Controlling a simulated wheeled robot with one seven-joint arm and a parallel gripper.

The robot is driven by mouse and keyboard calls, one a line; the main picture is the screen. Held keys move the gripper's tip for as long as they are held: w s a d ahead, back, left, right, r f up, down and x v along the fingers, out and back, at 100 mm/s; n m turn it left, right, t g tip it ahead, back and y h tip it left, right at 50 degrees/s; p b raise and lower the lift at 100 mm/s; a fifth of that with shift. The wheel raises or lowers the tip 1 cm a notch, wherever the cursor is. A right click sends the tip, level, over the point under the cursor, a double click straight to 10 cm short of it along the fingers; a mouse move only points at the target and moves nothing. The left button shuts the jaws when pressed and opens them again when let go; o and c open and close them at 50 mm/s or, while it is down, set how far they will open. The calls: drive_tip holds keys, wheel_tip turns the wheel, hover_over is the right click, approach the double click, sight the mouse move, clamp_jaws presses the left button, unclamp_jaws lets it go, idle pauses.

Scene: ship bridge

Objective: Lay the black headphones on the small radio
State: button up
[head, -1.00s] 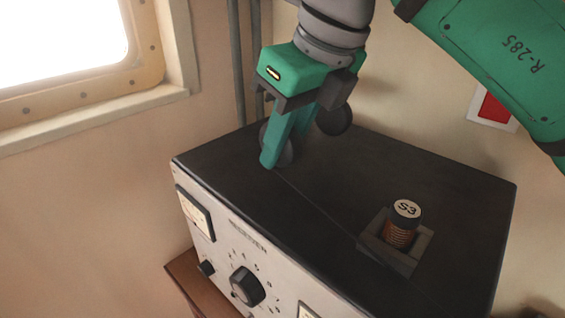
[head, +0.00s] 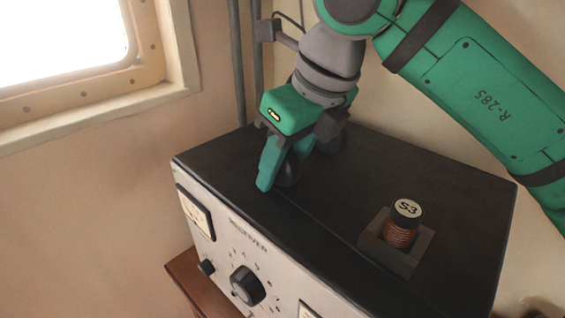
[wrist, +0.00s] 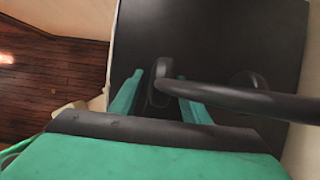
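The radio is a receiver box with a black top (head: 400,165) and a pale dialled front (head: 222,235). The black headphones (head: 289,172) are at the left part of its top, and their near ear cup looks to touch the surface. The other ear cup is partly hidden behind my gripper (head: 277,180). In the wrist view, one ear cup (wrist: 160,88) stands between the fingers of my gripper (wrist: 161,80) with narrow gaps on both sides. The headband (wrist: 240,98) runs to the right, close to the camera. My gripper is low over the top and looks open around the cup.
A coil marked S3 (head: 401,225) stands in a square holder (head: 372,243) on the right part of the black top. A wall and window frame (head: 165,95) are at the left, and pipes (head: 240,70) run behind the box.

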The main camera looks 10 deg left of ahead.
drive_tip(key=shift+r, duration=0.1)
drive_tip(key=v, duration=1.2)
drive_tip(key=shift+r, duration=0.1)
